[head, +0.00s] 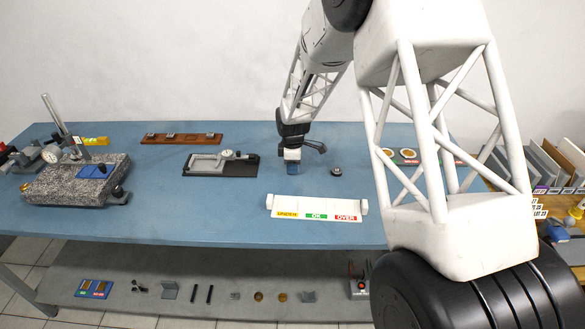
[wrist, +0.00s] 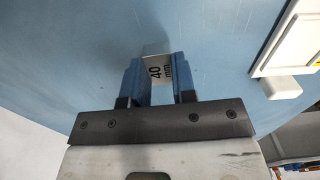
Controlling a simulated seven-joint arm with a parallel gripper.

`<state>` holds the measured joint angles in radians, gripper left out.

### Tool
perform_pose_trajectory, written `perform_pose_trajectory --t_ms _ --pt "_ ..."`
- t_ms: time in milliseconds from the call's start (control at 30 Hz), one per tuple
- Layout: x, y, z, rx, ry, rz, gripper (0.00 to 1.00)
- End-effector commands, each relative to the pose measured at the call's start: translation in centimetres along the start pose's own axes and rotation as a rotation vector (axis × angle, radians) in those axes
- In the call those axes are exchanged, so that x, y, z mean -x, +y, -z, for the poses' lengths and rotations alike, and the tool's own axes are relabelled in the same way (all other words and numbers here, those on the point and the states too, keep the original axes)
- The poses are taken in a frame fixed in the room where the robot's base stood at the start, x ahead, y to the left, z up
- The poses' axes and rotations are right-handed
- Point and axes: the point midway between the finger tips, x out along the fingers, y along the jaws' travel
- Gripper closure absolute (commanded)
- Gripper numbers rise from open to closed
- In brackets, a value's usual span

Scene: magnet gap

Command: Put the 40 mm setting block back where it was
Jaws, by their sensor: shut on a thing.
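My gripper (head: 292,166) is over the middle of the blue table, with its blue fingers pointing down. In the wrist view, my gripper (wrist: 158,82) is shut on the setting block (wrist: 160,68), whose pale face reads "40 mm". The fingers cover the block's sides. I cannot tell whether its bottom touches the table. A long brown wooden rack (head: 167,139) lies at the back of the table, left of my gripper, with several small grey pieces on it.
A dial gauge on a black base (head: 240,168) lies left of my gripper. A white UNDER/OK/OVER tray (head: 316,208) lies in front, and it shows at the right in the wrist view. A small dark round piece (head: 336,171) is to the right. A granite plate (head: 65,186) stands far left.

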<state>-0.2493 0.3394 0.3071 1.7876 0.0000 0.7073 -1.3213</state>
Motion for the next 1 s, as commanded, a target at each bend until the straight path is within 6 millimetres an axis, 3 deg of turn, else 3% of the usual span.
perform_pose_trajectory --t_ms 133,567,600,733,1000 --pt "-0.97 0.02 0.01 0.0 0.0 0.0 0.96" --pt "-1.31 0.0 0.0 0.0 0.0 0.0 0.96" --pt "-1.33 0.0 0.0 0.0 0.0 0.0 0.72" --pt "-1.31 0.0 0.0 0.0 0.0 0.0 0.52" --pt "-1.3 -0.01 0.0 0.0 0.0 0.0 0.49"
